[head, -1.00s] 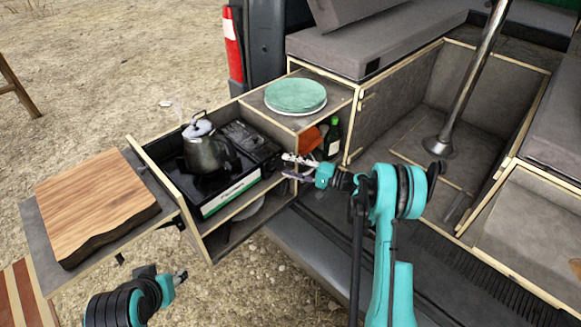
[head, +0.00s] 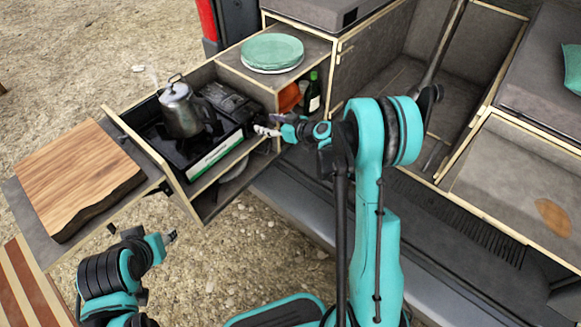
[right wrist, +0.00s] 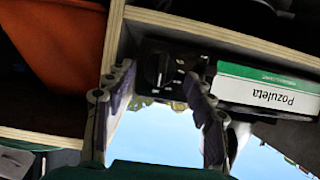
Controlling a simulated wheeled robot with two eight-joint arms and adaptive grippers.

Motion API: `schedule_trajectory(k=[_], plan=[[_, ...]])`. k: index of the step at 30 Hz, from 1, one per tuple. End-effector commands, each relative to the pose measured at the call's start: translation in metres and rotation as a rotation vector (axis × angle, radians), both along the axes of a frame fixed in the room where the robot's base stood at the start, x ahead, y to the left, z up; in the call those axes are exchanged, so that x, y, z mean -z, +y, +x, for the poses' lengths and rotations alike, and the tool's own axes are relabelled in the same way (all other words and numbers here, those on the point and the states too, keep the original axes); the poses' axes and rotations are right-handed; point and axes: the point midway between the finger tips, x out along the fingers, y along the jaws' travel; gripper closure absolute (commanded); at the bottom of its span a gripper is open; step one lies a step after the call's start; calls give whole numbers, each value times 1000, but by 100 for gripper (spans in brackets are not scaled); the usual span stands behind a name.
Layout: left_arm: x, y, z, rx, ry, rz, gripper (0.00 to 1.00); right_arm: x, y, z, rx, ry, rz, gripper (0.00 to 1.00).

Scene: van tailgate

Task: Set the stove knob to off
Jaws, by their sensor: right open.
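The black camping stove (head: 178,152) sits in the pulled-out drawer, with a steaming kettle (head: 181,110) on it. Its front carries a green and white label, which also shows in the right wrist view (right wrist: 268,90). In that view the round black stove knob (right wrist: 158,68) is on the dark panel beside the label. My right gripper (head: 267,131) is at the stove's front right end. In the wrist view its open, empty fingers (right wrist: 158,78) stand on either side of the knob; contact cannot be told. My left gripper (head: 171,237) is low at the left, away from the stove; its jaws are unclear.
A wooden cutting board (head: 75,178) lies on the side shelf. Green plates (head: 272,52) sit on the cabinet top. A green bottle (head: 313,92) and an orange item (head: 289,97) stand in the cubby close to my right gripper. The drawer's wooden edges surround the stove.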

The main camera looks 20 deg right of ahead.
Motion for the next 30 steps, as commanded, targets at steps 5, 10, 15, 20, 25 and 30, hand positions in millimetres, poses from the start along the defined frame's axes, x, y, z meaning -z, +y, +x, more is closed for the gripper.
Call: schedule_trajectory(k=[5,10,15,20,25,30], plan=[[-14,0,0,0,0,0,58,-13,-12,-23,4,-65,-110,46],[-25,0,0,0,0,0,58,-26,-28,-52,5,-64,-106,46],[-25,0,0,0,0,0,58,-38,-24,-72,2,-20,-103,46],[-22,0,0,0,0,0,58,-50,-11,-87,16,61,-97,46],[-19,0,0,0,0,0,58,-62,1,-107,40,143,-96,46],[-17,0,0,0,0,0,58,-72,10,-129,70,218,-98,46]])
